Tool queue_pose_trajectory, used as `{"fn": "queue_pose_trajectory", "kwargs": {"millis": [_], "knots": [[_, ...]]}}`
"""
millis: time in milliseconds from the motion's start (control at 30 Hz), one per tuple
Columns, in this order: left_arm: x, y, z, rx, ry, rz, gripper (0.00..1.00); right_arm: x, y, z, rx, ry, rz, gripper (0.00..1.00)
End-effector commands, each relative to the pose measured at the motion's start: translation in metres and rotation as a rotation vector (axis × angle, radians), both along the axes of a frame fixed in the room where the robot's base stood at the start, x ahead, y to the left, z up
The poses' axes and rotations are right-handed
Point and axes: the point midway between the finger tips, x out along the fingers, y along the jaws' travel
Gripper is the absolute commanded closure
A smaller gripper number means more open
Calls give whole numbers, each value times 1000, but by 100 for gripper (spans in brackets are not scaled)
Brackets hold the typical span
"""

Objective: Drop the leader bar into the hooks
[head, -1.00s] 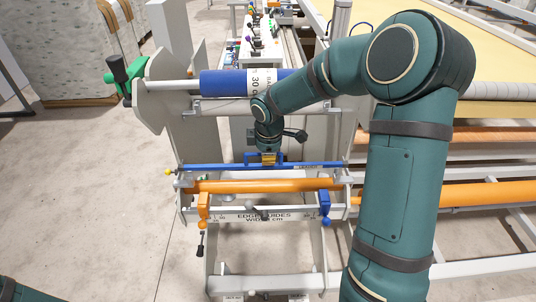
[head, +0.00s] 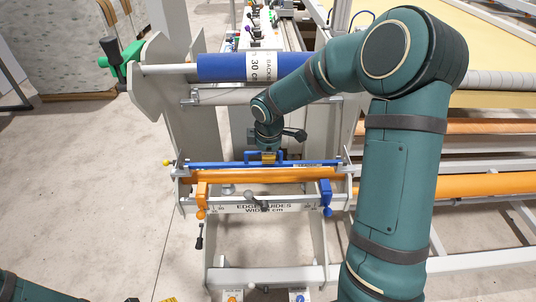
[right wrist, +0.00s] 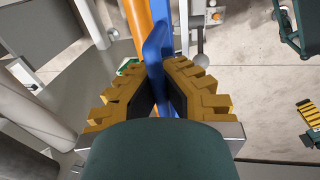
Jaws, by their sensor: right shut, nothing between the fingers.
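The blue leader bar (head: 215,165), with a label near its right end, lies level across the frame, close above an orange roller (head: 225,177). Its ends are at the pale hook brackets at the left (head: 181,171) and right (head: 346,166); how deep they sit in the hooks cannot be made out. My right gripper (head: 268,157) is at the bar's middle handle. In the right wrist view its yellow fingers (right wrist: 160,82) are shut around the blue handle (right wrist: 155,48), without a clear grip on it. My left gripper (head: 168,299) is barely in view at the bottom edge; its jaws are unclear.
A blue backing roll (head: 220,67) lies behind the bar. An orange clamp (head: 202,196) and a blue clamp (head: 326,194) hang on the edge-guide rail (head: 240,208). The floor at the left is clear.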

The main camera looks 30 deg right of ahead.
Motion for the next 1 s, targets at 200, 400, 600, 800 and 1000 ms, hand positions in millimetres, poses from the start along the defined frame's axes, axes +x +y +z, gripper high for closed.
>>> {"fn": "queue_pose_trajectory", "kwargs": {"millis": [200,400,600,800,1000], "knots": [[0,0,0,0,0,0,26,0,0,0,1,1,0,100],[0,0,0,0,0,0,26,0,0,0,1,1,0,61],[0,0,0,0,0,0,26,0,0,-1,1,2,0,61],[0,0,0,0,0,0,26,-1,1,9,0,-1,0,61],[0,0,0,0,0,0,26,-6,4,44,0,-4,0,61]]}}
